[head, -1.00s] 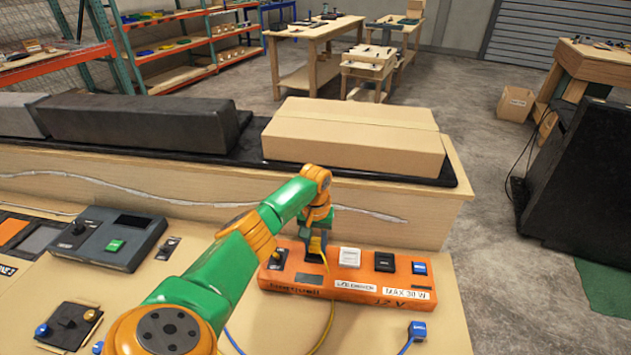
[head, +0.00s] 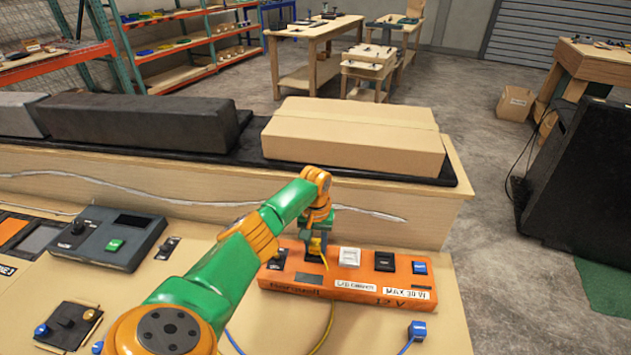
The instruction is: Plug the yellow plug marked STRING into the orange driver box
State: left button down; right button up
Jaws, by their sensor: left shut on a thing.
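The orange driver box (head: 365,284) lies on the wooden bench, with a white block, dark sockets and a blue part along its top. Labels on its front read "12 V" and "MAX 30 W". My left gripper (head: 316,256) points down at the left part of the box top. It is shut on the yellow plug (head: 316,245), which is mostly hidden by the fingers. A yellow cable hangs from it over the box front. I cannot tell whether the plug is seated in a socket or just above it. My right gripper is not in view.
A blue plug (head: 417,330) lies in front of the box at the right. A grey device (head: 110,238) and a small black block (head: 69,323) are on the left. A cardboard box (head: 353,140) rests on the raised ledge behind.

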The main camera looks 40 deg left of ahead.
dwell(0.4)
pick_arm(q)
jog(key=c, duration=0.8)
grip_release()
jog(key=shift+s, duration=0.1)
jog(key=o, duration=0.4)
jog(key=shift+d, duration=0.15)
jog(key=shift+c, duration=0.2)
jog(key=o, duration=0.4)
jog(key=shift+o, duration=0.2)
jog(key=shift+a+f, duration=0.1)
jog(key=shift+a, duration=0.1)
